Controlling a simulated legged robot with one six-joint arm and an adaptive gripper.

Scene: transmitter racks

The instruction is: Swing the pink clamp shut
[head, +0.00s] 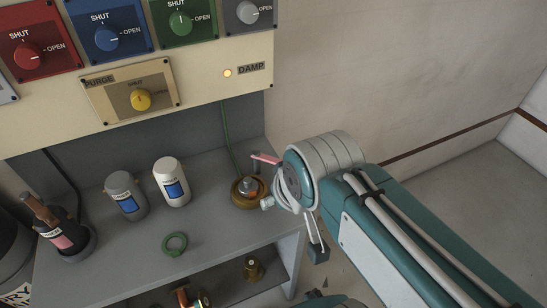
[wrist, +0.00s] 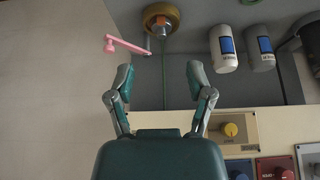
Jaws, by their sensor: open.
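The pink clamp (head: 266,158) shows in the head view as a short pink bar behind and above a round brass fitting (head: 249,192) on the grey bench. In the wrist view the pink clamp (wrist: 126,44) is an arm with a knob at its left end. Its right end meets a small grey post beside the brass fitting (wrist: 160,16), and the arm points away from the fitting. My gripper (wrist: 160,74) is open and empty, its fingertips apart from the clamp in that picture. In the head view my wrist hides most of the gripper.
A grey jar (head: 126,196) and a white jar (head: 171,182) stand left of the fitting, with a green ring (head: 175,244) in front. A panel of coloured knobs (head: 140,98) overhangs the bench. A green cable (head: 226,140) runs down behind the fitting.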

